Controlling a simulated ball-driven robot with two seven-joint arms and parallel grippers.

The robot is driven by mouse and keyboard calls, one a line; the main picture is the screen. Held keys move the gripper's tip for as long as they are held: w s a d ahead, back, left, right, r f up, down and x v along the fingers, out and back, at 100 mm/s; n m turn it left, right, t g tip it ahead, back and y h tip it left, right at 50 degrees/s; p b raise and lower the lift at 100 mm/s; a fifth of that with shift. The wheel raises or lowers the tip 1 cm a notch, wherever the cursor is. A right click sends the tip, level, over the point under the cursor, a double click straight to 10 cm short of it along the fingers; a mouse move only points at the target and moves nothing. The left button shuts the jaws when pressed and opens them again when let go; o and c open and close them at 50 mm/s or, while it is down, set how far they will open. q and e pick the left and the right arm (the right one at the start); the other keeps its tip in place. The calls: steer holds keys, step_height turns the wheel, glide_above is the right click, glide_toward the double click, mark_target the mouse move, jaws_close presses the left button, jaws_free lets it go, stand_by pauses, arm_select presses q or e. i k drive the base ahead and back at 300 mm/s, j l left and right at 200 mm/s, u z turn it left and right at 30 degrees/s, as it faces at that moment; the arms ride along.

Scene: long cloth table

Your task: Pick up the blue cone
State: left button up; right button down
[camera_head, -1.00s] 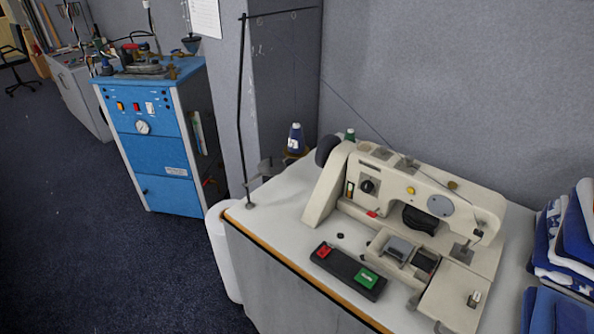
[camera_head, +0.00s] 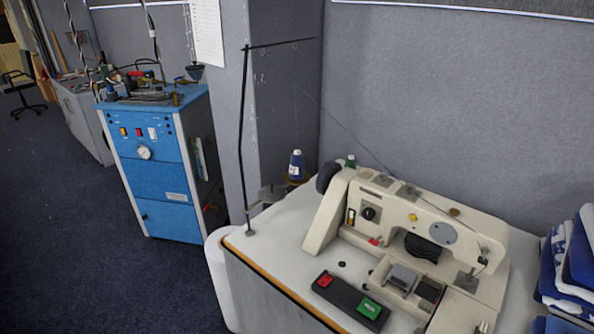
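Neither of my grippers shows in the head view.
A thin black thread stand (camera_head: 244,140) rises left of the cone, near the table's left edge. A blue cabinet (camera_head: 155,170) is further left. Folded blue cloths (camera_head: 575,262) lie at right. Carpet is clear at left.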

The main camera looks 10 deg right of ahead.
mark_target(297, 172)
steer(key=i+j+z, duration=0.1)
steer(key=i+j, duration=0.6)
steer(key=j, duration=0.1)
